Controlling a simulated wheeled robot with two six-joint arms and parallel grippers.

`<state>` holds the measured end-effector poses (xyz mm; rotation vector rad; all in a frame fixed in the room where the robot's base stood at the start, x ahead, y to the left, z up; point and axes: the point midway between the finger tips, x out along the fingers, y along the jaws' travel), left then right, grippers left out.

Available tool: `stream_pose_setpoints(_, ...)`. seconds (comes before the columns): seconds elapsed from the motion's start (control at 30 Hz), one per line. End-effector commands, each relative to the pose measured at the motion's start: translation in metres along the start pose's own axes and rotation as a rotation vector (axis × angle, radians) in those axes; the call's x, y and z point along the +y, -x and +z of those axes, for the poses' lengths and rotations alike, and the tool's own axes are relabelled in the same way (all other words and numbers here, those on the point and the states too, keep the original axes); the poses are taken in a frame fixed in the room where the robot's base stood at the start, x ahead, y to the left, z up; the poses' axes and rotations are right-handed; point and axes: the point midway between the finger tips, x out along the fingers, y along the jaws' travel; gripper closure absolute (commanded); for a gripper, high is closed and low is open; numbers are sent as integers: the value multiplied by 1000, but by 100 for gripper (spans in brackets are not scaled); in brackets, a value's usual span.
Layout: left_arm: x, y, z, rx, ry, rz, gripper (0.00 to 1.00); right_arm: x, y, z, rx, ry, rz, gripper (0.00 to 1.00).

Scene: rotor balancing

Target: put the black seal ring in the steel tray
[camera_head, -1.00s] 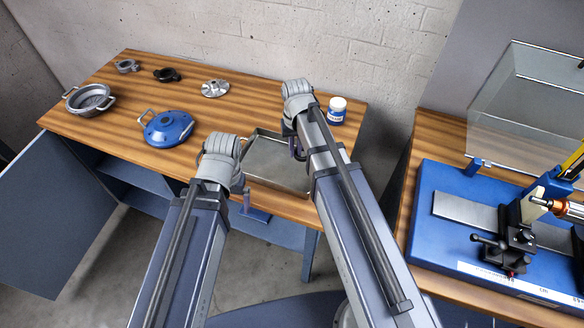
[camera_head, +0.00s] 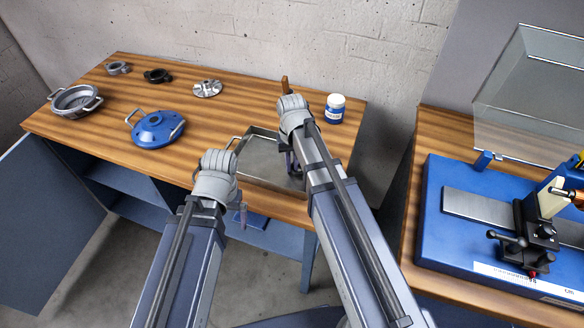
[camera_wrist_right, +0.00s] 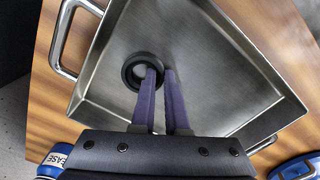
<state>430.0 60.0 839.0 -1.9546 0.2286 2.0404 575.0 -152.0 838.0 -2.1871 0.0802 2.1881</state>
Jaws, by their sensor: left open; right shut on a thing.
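The black seal ring (camera_wrist_right: 143,71) shows in the right wrist view at the fingertips of my right gripper (camera_wrist_right: 160,72). The gripper is shut on the ring's rim, with one finger over the ring's opening. The ring is over the floor of the steel tray (camera_wrist_right: 205,60); I cannot tell whether it touches it. In the head view the tray (camera_head: 262,165) lies at the table's front right, and my right gripper (camera_head: 292,162) is at its right part, with the ring hidden. My left gripper (camera_head: 242,213) is open at the table's front edge, mostly hidden behind its wrist.
A blue flanged part (camera_head: 158,130), a grey handled pan (camera_head: 76,101), a steel flange (camera_head: 207,88) and a black part (camera_head: 157,76) stand left on the table. A white-and-blue jar (camera_head: 335,108) stands behind the tray. A blue machine (camera_head: 450,240) occupies the right bench.

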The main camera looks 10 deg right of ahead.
Motion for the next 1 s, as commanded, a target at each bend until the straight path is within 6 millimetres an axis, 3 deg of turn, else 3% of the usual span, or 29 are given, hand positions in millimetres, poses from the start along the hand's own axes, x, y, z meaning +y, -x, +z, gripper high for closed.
stream_pose_setpoints(0.27,0,-3,0,0,0,0,5,0,-3,0,0,0,0,100)
stream_pose_setpoints(0.3,0,-2,0,0,0,0,5,0,-2,0,0,0,0,86)
stream_pose_setpoints(0.57,0,-1,0,0,0,0,5,0,-1,0,0,0,0,58)
stream_pose_setpoints(1.0,-1,6,0,0,0,0,5,0,6,0,0,0,0,58)
